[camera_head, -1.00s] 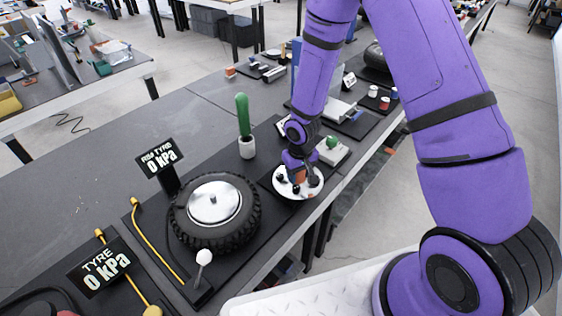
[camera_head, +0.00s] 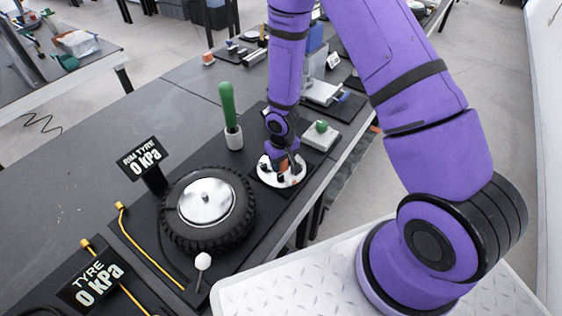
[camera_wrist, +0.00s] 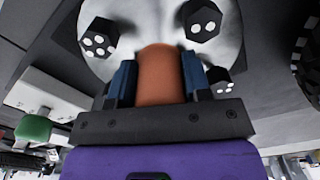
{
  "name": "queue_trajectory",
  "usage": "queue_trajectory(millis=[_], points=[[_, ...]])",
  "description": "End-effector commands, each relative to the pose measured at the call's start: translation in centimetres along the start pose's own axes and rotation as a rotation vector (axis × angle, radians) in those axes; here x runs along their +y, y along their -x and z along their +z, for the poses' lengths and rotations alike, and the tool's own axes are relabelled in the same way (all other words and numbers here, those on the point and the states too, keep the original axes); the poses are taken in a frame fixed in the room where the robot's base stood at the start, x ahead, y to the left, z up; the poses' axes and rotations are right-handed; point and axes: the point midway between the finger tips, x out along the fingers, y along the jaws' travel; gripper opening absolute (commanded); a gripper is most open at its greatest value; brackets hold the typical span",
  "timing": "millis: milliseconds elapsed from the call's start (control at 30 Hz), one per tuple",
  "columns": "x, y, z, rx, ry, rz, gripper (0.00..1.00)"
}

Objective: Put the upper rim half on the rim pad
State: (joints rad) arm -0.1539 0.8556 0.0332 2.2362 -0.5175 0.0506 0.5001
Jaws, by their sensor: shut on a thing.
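A round silver-white disc with black posts (camera_head: 273,181), apparently the upper rim half, lies over a black pad (camera_head: 259,188) right of the tyre. Whether it touches the pad, or whether this is the rim pad, I cannot tell. My gripper (camera_head: 284,168) reaches down onto its middle. In the wrist view its blue fingers are shut on an orange-brown knob (camera_wrist: 160,75) at the centre of the disc (camera_wrist: 150,20). Black posts with white dots (camera_wrist: 99,37) stand around the knob. My gripper hides part of the disc.
A green-handled tool in a white cup (camera_head: 234,137) stands behind. A grey block with a green knob (camera_head: 321,135) is to the right. A white-headed lever (camera_head: 203,262) stands near the front edge.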

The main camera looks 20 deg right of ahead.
Motion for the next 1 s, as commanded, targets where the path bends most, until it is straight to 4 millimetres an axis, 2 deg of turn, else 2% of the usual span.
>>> queue_trajectory(millis=[133,167,267,667,767,1000], points=[[0.0,-0.3,0.0,0.000,0.001,0.000,0.00],[0.0,-0.3,0.0,-0.001,0.001,0.000,0.47],[0.0,-0.3,0.0,0.000,0.001,0.000,0.70],[0.0,0.3,0.0,0.001,-0.001,0.000,0.70],[0.0,1.4,-0.1,0.002,0.000,0.000,0.70],[0.0,5.4,-0.1,0.004,-0.002,-0.001,0.70]])
